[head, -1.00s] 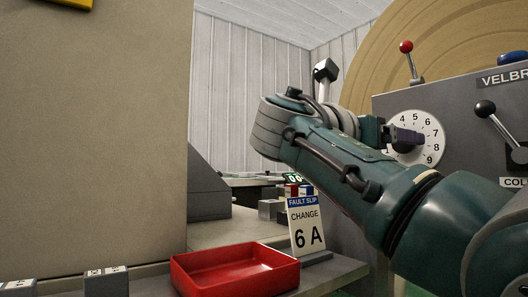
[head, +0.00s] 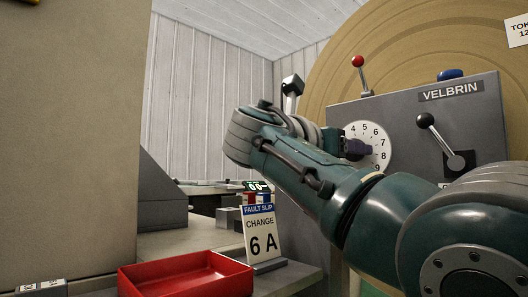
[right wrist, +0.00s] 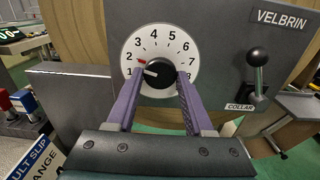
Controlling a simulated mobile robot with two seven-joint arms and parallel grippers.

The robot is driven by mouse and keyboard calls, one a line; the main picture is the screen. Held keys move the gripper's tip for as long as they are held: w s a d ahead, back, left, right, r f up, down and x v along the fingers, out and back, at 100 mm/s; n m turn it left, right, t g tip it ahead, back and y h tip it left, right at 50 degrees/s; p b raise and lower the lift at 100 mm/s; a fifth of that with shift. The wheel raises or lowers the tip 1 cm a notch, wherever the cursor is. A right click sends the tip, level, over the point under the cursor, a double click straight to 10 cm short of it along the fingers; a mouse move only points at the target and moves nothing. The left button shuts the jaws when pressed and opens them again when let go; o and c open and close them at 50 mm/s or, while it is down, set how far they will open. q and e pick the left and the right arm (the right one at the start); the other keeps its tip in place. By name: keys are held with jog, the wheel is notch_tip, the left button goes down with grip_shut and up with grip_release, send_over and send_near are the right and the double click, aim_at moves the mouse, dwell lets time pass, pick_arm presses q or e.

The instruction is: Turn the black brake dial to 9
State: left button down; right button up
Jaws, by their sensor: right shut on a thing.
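The black brake dial (right wrist: 158,73) sits at the centre of a round white number plate (right wrist: 160,38) on the grey machine panel. The white mark on the dial points left, close to the 1. A small red mark shows on the plate near the 2. My right gripper (right wrist: 160,84) is shut on the dial, with one purple finger on each side. In the head view my right gripper (head: 352,148) reaches the number plate (head: 377,137) from the left and hides its left part and the dial. My left gripper is not in view.
A black-knobbed collar lever (head: 427,122) and a red-knobbed lever (head: 359,63) stand on the machine. A red tray (head: 190,289) and a fault slip card (head: 260,233) reading "CHANGE 6 A" are at the lower front. A large beige block stands at left.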

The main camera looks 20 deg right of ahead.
grip_shut()
